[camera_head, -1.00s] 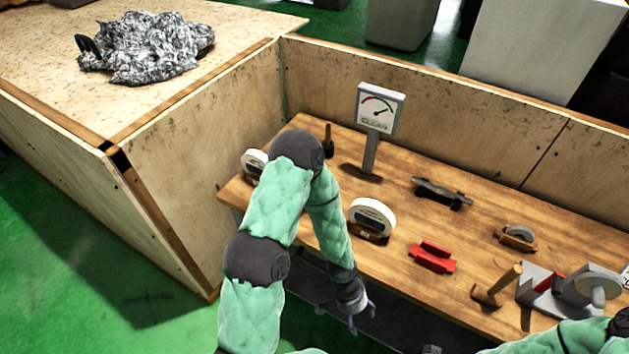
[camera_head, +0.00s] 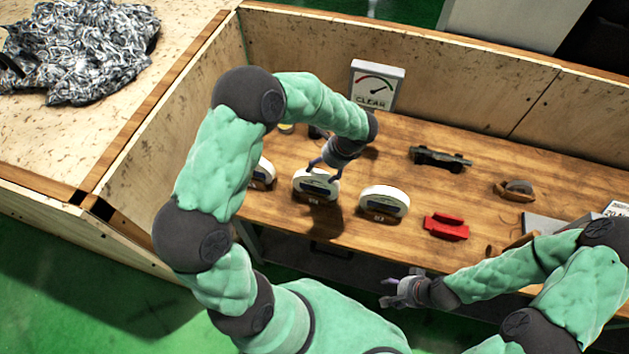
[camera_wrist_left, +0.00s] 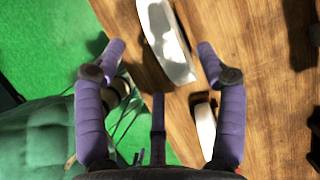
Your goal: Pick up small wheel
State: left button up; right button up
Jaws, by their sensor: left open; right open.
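Three white wheels in low holders stand along the front left of the wooden bench: a left one (camera_head: 263,174), a middle one (camera_head: 309,188) and a right one (camera_head: 384,200). I cannot tell which of them counts as the small wheel. My left gripper (camera_head: 320,170) is open just over the middle wheel and partly covers it. In the left wrist view, a white wheel (camera_wrist_left: 166,42) lies between my spread fingertips (camera_wrist_left: 160,48), not gripped. Another white wheel (camera_wrist_left: 204,128) shows beside a finger. My right gripper (camera_head: 388,291) is open and empty in front of the bench edge.
A gauge sign (camera_head: 376,84) stands behind the wheels. Plywood walls (camera_head: 460,80) close off the back and left.

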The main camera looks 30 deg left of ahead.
aim_at(313, 178)
pick_arm(q)
jog(key=x, duration=0.9)
jog(key=shift+f, duration=0.15)
jog(key=c, duration=1.4)
grip_shut()
pick_arm(e)
jog(key=shift+f, duration=0.1)
